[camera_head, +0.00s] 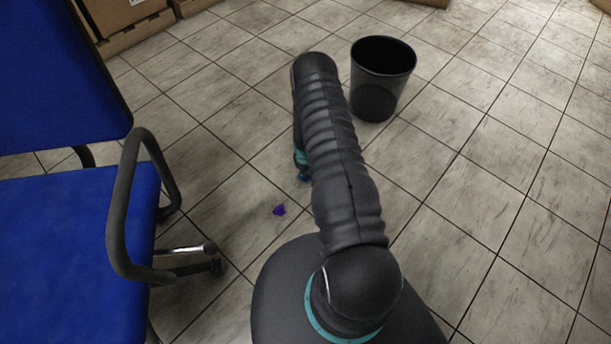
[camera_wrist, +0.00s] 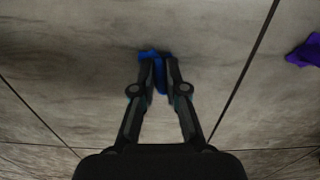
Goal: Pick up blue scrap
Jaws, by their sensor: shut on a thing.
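The blue scrap (camera_wrist: 150,54) is a small crumpled piece between my fingertips in the wrist view, against the tiled floor. My gripper (camera_wrist: 157,75) is shut on it, with part of the scrap sticking out past the fingertips. How far the scrap is from the floor is hard to tell. In the head view my arm hides most of the gripper, and I cannot make out the blue scrap clearly there.
A purple scrap (camera_head: 279,210) lies on the floor left of my arm; it also shows at the right edge of the wrist view (camera_wrist: 304,52). A black bin (camera_head: 377,97) stands beyond. A blue chair (camera_head: 75,235) is at left. Floor at right is clear.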

